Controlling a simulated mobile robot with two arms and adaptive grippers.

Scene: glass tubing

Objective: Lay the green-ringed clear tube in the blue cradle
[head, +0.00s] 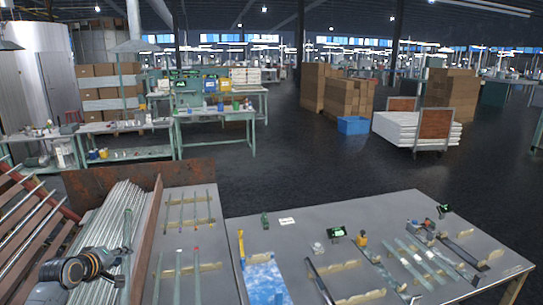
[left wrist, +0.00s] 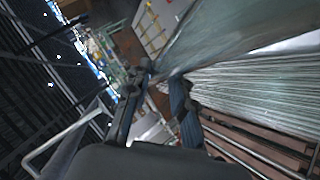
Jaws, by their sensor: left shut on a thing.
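My left gripper (head: 120,277) is at the lower left in the head view, over the bundle of pale tubes. It is shut on a clear tube (head: 126,238), which stands nearly upright with a greenish upper end. In the left wrist view the clear tube (left wrist: 235,38) runs from the fingers (left wrist: 160,98) to the upper right, close to the camera. A blue mottled piece (head: 265,280) lies on the right table, cut by the bottom edge; I cannot tell whether it is the blue cradle. My right gripper is not in view.
The pale tube bundle (head: 100,240) lies beside a rusty upright plate (head: 138,186). Tan racks with thin tubes (head: 190,224) stand on the left table. The right table (head: 300,232) holds several tan racks, tubes and small devices. Bare grey surface lies along its back.

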